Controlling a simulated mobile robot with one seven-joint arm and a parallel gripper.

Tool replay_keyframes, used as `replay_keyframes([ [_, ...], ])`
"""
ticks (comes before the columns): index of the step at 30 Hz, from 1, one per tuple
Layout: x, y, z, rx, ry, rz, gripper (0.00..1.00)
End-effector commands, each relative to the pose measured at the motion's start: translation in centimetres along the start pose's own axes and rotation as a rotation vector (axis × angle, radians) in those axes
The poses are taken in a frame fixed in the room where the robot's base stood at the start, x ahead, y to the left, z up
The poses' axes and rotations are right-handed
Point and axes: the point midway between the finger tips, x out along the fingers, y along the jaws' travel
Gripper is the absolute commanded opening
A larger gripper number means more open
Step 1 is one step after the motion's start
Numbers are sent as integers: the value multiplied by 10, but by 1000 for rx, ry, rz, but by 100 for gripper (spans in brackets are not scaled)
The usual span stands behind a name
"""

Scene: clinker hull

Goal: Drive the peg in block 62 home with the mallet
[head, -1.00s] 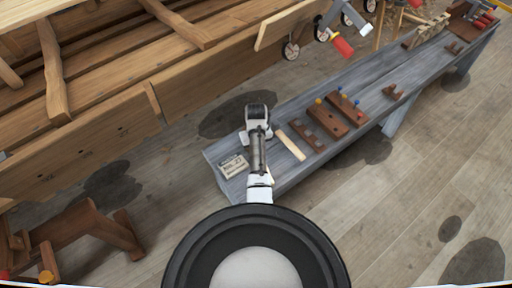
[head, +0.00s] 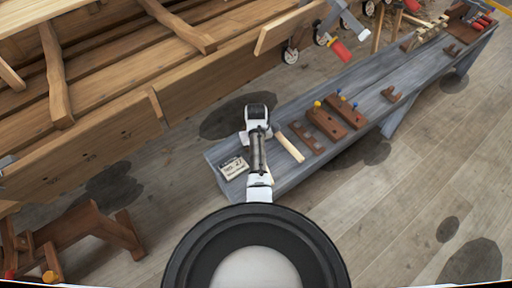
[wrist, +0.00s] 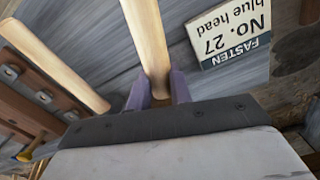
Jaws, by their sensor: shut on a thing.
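My gripper (wrist: 158,92) is shut on a pale wooden handle (wrist: 148,40), which runs out of the top of the wrist view. No mallet head shows, so I cannot confirm it is the mallet. In the head view my arm hides the gripper. Two brown blocks with coloured pegs lie on the bench right of my arm: a nearer block (head: 325,120) with a yellow-headed peg (head: 318,104), and a farther block (head: 347,111) with yellow and blue peg heads. I cannot read any block number. A card (wrist: 232,30) reads "FASTEN No. 27 blue head".
The grey bench (head: 222,150) runs away to the upper right. A second pale wooden stick (head: 290,146) and a brown rack (head: 307,138) lie between my arm and the blocks. The wooden hull (head: 110,130) stands at the left. The floor right of the bench is clear.

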Motion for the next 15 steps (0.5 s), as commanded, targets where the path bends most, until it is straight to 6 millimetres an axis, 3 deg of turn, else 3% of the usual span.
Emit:
replay_keyframes([
  [3,-20,0,-1,0,2,1,0],
  [15,-68,0,-1,0,3,1,0],
])
